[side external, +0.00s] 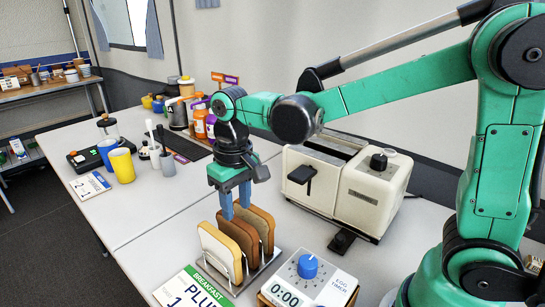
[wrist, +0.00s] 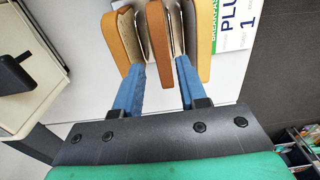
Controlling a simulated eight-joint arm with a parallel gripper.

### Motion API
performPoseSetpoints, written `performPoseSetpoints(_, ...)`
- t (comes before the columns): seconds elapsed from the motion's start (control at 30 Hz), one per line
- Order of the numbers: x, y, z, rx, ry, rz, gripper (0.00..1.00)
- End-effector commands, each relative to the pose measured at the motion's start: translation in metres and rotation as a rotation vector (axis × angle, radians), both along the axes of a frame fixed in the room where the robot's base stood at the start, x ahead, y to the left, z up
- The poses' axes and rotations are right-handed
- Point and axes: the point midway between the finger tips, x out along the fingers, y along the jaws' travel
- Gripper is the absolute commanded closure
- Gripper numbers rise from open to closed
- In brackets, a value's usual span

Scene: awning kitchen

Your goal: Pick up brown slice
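Three bread slices stand upright in a wire rack (side external: 236,283) on the table. The front slice (side external: 218,252) is pale with a tan crust; the middle slice (side external: 240,236) and back slice (side external: 264,226) look browner. My gripper (side external: 235,205) points down over the rack, open, with its blue fingers apart. In the wrist view its fingertips (wrist: 159,66) reach down on either side of the middle slice (wrist: 158,32), between the back slice (wrist: 120,36) and front slice (wrist: 198,40). Whether the fingers touch bread cannot be told.
A cream toaster (side external: 345,180) stands right of the rack. An egg timer (side external: 308,275) sits close in front, and a price sign (side external: 195,288) lies beside the rack. Cups (side external: 122,165) and bottles (side external: 199,122) stand farther back left.

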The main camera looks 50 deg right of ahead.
Motion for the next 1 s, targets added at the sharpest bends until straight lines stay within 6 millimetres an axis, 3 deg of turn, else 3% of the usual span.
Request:
performPoseSetpoints(0.17,0.003,0.003,-0.009,-0.005,0.028,0.001,0.63)
performPoseSetpoints(0.6,0.003,0.003,-0.056,-0.004,0.025,0.000,0.63)
performPoseSetpoints(0.9,0.002,0.003,-0.060,-0.004,0.025,0.000,0.63)
performPoseSetpoints(0.93,0.002,0.003,-0.060,-0.004,0.025,0.000,0.66)
performPoseSetpoints(1.0,0.002,0.003,-0.060,-0.004,0.025,0.000,0.86)
